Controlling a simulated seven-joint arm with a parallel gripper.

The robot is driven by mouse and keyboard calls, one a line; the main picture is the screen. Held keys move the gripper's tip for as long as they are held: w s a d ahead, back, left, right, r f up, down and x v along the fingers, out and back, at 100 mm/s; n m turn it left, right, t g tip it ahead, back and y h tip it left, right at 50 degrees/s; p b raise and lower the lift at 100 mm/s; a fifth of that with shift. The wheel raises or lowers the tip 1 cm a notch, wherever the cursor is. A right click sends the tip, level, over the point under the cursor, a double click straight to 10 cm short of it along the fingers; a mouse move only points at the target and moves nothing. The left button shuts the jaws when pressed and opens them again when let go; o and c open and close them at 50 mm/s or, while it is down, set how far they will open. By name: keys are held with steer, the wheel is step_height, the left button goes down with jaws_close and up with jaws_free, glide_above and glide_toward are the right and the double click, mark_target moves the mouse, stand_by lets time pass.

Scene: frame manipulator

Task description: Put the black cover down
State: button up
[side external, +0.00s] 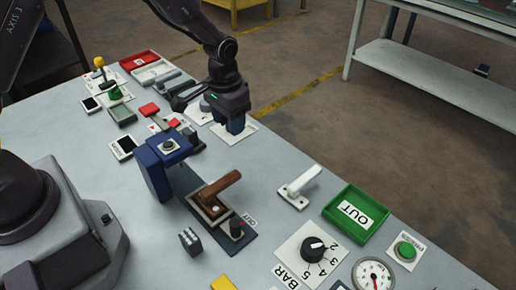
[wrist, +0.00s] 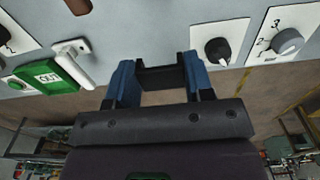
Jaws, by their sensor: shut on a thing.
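My gripper (side external: 237,121) has blue fingers and hangs over the far edge of the grey table. In the wrist view my gripper (wrist: 160,80) is shut on a black piece (wrist: 162,77), which spans the space between the fingers and appears to be the black cover. In the side view the fingers mostly hide this piece. I cannot tell whether it touches the table or a panel below.
A white lever (side external: 299,184) and a green OUT tray (side external: 358,213) stand to the right. A blue stand (side external: 160,165) and a brown handle (side external: 219,188) are nearer. Knobs on white plates (wrist: 217,47) sit beside my gripper in the wrist view.

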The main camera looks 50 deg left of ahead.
steer(key=w+f, duration=0.2)
steer(key=w, duration=0.2)
glide_above(260, 146)
steer(key=f, duration=0.5)
steer(key=shift+s+f, duration=0.1)
steer(key=shift+s, duration=0.2)
steer(key=shift+w+f, duration=0.2)
steer(key=shift+f, duration=1.55)
steer(key=shift+f, duration=0.15)
steer(key=o, duration=0.9)
step_height(260, 146, up, 12)
steer(key=shift+s+r, duration=0.2)
steer(key=shift+r, duration=0.05)
